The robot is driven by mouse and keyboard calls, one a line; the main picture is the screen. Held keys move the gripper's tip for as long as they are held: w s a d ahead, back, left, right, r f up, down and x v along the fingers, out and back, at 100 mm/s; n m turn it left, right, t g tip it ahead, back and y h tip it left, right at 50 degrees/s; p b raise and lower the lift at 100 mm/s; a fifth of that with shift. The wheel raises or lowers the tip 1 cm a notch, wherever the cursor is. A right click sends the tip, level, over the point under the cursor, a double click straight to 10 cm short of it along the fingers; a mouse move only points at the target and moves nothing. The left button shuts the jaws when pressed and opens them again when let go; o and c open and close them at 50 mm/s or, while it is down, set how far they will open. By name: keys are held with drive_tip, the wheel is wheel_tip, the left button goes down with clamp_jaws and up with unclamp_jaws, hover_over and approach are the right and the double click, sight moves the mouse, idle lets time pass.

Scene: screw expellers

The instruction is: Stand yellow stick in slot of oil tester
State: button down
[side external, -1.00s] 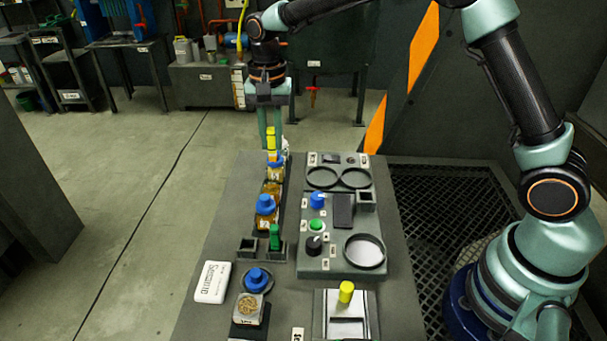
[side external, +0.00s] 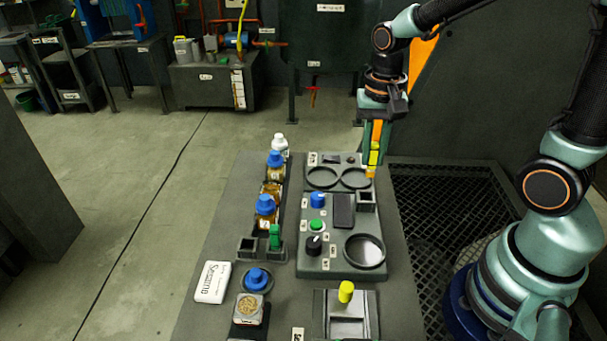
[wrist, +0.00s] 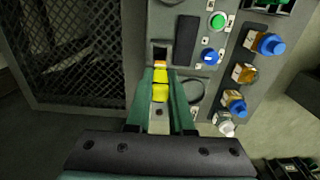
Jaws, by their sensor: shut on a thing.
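The yellow stick (side external: 373,158) is held roughly upright in my gripper (side external: 374,150), at the back right edge of the bench. In the wrist view the yellow stick (wrist: 160,92) shows between the two green fingers of my gripper (wrist: 160,84), with an orange lower end. The oil tester (side external: 313,264) is the grey panel with knobs, a green button, a dark screen and a round dish. Its square slot (side external: 366,200) is at its back right corner, nearer the side camera than the stick and apart from it. The slot (wrist: 159,52) lies just ahead of the fingers in the wrist view.
A panel with two round dishes (side external: 322,178) lies behind the tester. Blue-capped bottles (side external: 266,210) line the left. A green stick (side external: 275,236) stands in a two-slot holder (side external: 247,250). A tray (side external: 364,326) with a yellow-topped piece (side external: 346,290) is in front. Mesh flooring is right.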

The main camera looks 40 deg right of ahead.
sight(369, 176)
drive_tip(key=shift+f, duration=2.2)
drive_tip(key=shift+f, duration=0.85)
drive_tip(key=shift+f, duration=0.35)
drive_tip(key=shift+f, duration=0.8)
idle(0.9)
drive_tip(key=shift+c, duration=1.6)
unclamp_jaws()
drive_tip(key=shift+r, duration=0.1)
drive_tip(key=shift+r, duration=4.45)
